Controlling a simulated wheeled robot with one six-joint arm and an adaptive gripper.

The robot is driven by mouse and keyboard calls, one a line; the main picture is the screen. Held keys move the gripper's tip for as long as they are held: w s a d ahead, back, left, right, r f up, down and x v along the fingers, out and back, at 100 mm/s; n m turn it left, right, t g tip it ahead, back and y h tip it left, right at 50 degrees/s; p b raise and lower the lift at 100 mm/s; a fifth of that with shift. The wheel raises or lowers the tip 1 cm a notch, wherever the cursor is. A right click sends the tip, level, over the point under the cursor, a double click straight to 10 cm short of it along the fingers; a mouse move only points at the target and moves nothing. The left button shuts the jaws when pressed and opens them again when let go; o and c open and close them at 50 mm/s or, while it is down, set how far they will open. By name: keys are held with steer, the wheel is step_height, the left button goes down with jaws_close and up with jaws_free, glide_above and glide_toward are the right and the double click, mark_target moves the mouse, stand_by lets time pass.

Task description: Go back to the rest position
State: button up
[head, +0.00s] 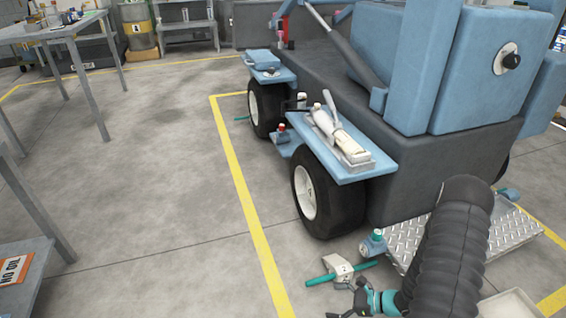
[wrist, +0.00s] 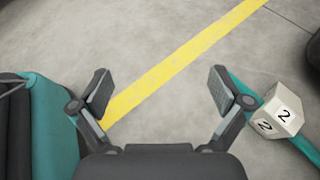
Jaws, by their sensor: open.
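My gripper (head: 350,300) is low at the bottom of the head view, at the end of my dark, sleeved arm. In the wrist view my gripper (wrist: 160,90) has its two fingers spread wide, with only floor and a yellow line between them. It holds nothing. A white block marked 2 (wrist: 284,108) on a teal rod (wrist: 305,148) is just right of the right finger. In the head view the white block (head: 338,268) and its rod lie beside my gripper, near the vehicle's front wheel. The picture does not show a marked rest position.
A blue and dark grey vehicle (head: 300,80) with black tyres (head: 328,190) fills the right. A metal tread plate (head: 500,240) lies by my arm. A teal-capped blue bottle (head: 374,243) stands nearby. Grey tables (head: 55,30) stand at left. Floor left of the yellow line (head: 245,200) is clear.

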steer(key=s+r+n+h, duration=0.4)
steer(key=r+n, duration=0.3)
steer(key=r, duration=0.8)
steer(key=s+r+n+t+h, duration=0.1)
steer(key=s+r+n+h, duration=0.3)
steer(key=r, duration=1.1)
steer(key=s+r+n+h, duration=0.4)
steer(key=s+r+n, duration=0.4)
steer(key=r+n, duration=0.3)
step_height(320, 180, up, 4)
steer(key=shift+r+p, duration=0.25)
steer(key=shift+p, duration=0.2)
steer(key=shift+s, duration=0.1)
